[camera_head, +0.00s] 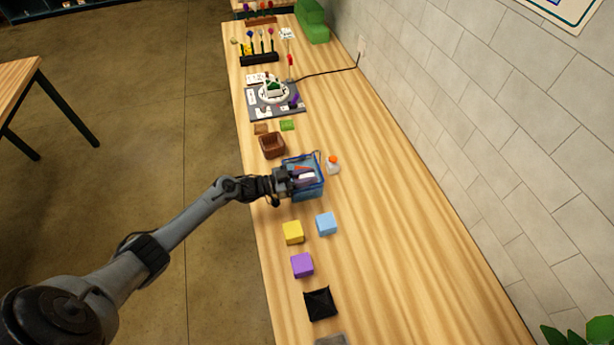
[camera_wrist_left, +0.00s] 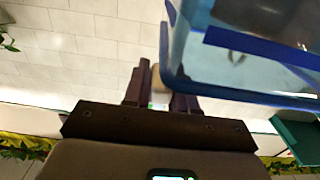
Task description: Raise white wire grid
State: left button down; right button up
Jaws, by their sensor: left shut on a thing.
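My left gripper (camera_head: 300,177) is over the blue see-through bin (camera_head: 310,193), low at its rim. In the left wrist view the left gripper (camera_wrist_left: 160,88) is shut on a small pale thing (camera_wrist_left: 157,78) between its fingers. I cannot make out wires on it, so I cannot tell if it is the white wire grid. The bin wall (camera_wrist_left: 179,62) rises close beside the fingers in that view. Some white and red show at the gripper in the head view, partly hidden by it. My right gripper is not in view.
A small orange-capped bottle (camera_head: 333,166) stands right of the bin. A brown box (camera_head: 272,145) is behind it. Yellow (camera_head: 293,233), light blue (camera_head: 326,224) and purple (camera_head: 302,265) blocks and a black tray (camera_head: 320,304) lie in front. The table's right side is clear.

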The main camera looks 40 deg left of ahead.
pick_arm(q)
notch_tip(320, 180, up, 8)
jog(key=p, duration=0.6)
jog(key=shift+r, duration=0.1)
jog(key=shift+w, duration=0.1)
jog(key=c, duration=1.2)
grip_release()
jog(key=shift+o, duration=1)
